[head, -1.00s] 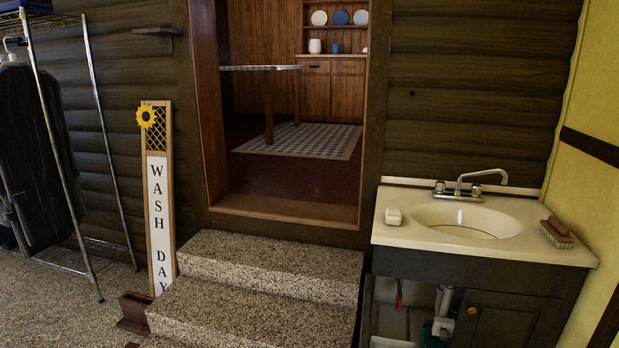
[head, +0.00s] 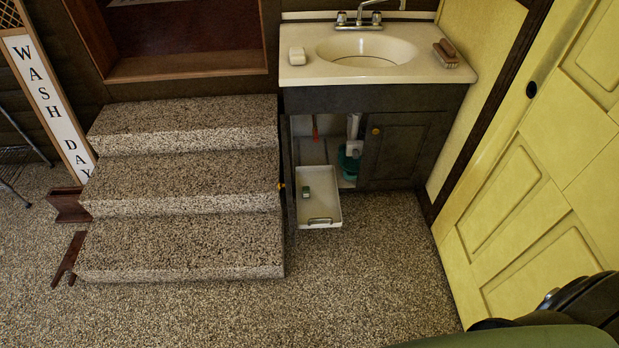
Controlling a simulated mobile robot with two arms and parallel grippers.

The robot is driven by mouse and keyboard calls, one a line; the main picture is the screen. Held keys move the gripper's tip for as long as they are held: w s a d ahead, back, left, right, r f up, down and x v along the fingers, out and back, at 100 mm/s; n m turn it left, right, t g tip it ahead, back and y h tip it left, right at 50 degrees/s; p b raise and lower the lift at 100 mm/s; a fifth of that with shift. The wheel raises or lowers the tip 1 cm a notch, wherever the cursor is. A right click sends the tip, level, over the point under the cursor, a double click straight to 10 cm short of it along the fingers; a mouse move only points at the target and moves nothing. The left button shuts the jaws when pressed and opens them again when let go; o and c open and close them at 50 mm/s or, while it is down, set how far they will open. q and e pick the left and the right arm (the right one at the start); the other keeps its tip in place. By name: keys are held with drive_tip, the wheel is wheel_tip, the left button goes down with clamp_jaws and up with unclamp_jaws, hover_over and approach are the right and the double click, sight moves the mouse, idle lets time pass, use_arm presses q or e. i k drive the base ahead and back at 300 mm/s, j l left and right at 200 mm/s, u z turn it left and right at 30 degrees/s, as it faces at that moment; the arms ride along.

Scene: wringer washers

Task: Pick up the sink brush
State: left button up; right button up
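A brown brush (head: 446,54) with pale bristles lies on the right side of the cream sink top (head: 297,75), beside the basin (head: 366,50). It is apart from the faucet (head: 360,17). Neither of my grippers shows in the head view, and nothing is seen touching the brush.
The cabinet below stands partly open. A white tray (head: 319,212) with a small green-and-white item, a red-handled thing (head: 315,134) and a teal container (head: 347,164) show there. Speckled steps (head: 180,240) stand left, a yellow door (head: 540,190) right. The floor (head: 365,270) in front is clear.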

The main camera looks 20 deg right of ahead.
sight(446, 53)
drive_tip(key=z, duration=1.35)
drive_tip(key=i+z, duration=0.1)
drive_tip(key=i, duration=0.15)
